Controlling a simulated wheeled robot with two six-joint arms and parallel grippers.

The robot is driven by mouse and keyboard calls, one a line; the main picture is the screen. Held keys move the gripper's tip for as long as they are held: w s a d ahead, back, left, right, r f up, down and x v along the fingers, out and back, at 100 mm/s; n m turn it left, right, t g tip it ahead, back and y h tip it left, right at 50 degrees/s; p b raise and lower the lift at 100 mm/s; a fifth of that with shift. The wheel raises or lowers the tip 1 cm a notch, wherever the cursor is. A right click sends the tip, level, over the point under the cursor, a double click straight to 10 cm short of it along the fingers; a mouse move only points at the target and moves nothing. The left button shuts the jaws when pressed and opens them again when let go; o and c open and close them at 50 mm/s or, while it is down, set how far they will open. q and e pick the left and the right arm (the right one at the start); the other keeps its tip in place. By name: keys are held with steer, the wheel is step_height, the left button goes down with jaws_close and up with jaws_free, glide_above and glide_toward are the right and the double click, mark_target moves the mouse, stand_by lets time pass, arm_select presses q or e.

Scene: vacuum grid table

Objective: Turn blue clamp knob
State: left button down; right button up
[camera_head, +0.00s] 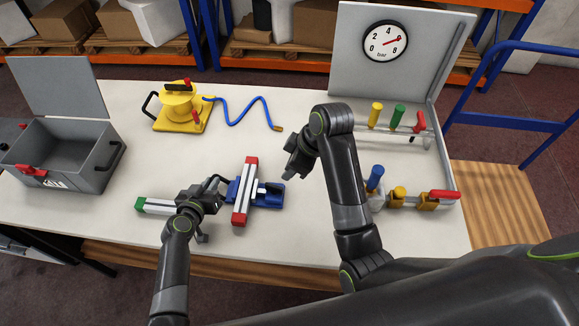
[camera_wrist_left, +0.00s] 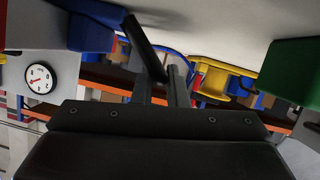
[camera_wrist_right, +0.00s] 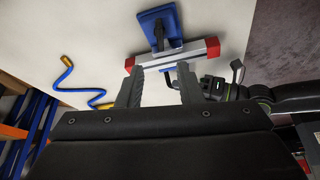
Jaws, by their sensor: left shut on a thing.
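The blue clamp (camera_head: 268,195) lies on the table's front middle. A grey profile with red ends (camera_head: 244,195) lies across it; both also show in the right wrist view, the clamp (camera_wrist_right: 175,20) above the profile (camera_wrist_right: 175,55). My left gripper (camera_head: 215,186) is at the clamp's left side, shut on the black clamp knob's bar (camera_wrist_left: 146,46), which slants between its fingertips in the left wrist view. The grip itself is partly hidden in the head view. My right gripper (camera_wrist_right: 158,88) is open and empty; in the head view it hangs right of the clamp.
A grey profile with green ends (camera_head: 160,206) lies under my left wrist. A yellow suction device (camera_head: 180,110) with a blue hose (camera_head: 240,112) stands behind. A grey box (camera_head: 65,155) is at left; a gauge panel (camera_head: 385,45) and colored handles (camera_head: 398,117) are at right.

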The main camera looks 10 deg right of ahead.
mark_target(277, 186)
steer(key=s+d+f+t+y, duration=0.3)
steer(key=d+f+t+y, duration=0.2)
steer(key=f+y, duration=0.25)
steer(key=x, duration=1.2)
steer(key=shift+s+f, duration=0.1)
steer(key=shift+f, duration=0.2)
jaws_close()
